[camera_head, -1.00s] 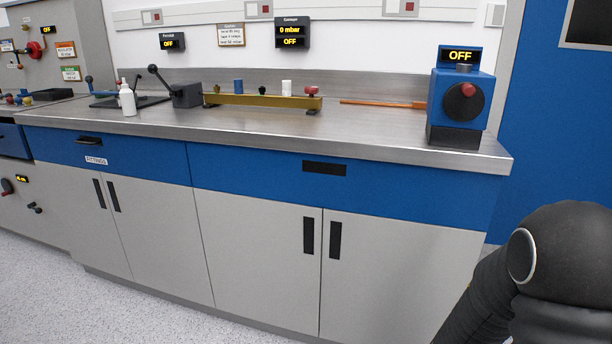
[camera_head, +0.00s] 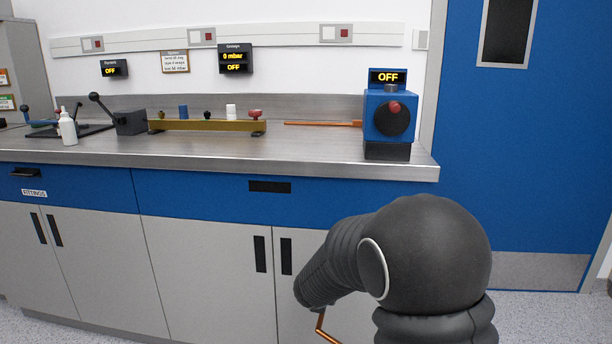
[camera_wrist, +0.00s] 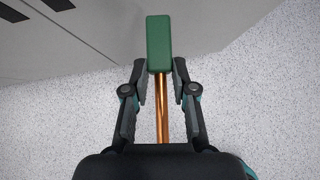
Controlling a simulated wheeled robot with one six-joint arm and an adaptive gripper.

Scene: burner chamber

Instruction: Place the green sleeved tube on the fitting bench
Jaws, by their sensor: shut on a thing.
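The green sleeved tube shows in the wrist view as a green block-like sleeve (camera_wrist: 159,44) on a copper tube (camera_wrist: 162,110). My gripper (camera_wrist: 160,68) is shut on it where the sleeve meets the copper. The speckled floor lies below it. In the head view a bent copper piece (camera_head: 322,328) shows under my arm; the green sleeve is hidden there. The steel-topped bench (camera_head: 330,163) with blue drawers stands in front of me. A drawer at its left carries a "FITTINGS" label (camera_head: 34,193).
On the bench stand a white bottle (camera_head: 68,128), a dark lever block (camera_head: 130,122), a brass-coloured bar fixture (camera_head: 207,125), a copper rod (camera_head: 320,124) and a blue unit with a dark dial (camera_head: 389,118). The front strip of the top is clear. A blue door (camera_head: 530,150) is at right.

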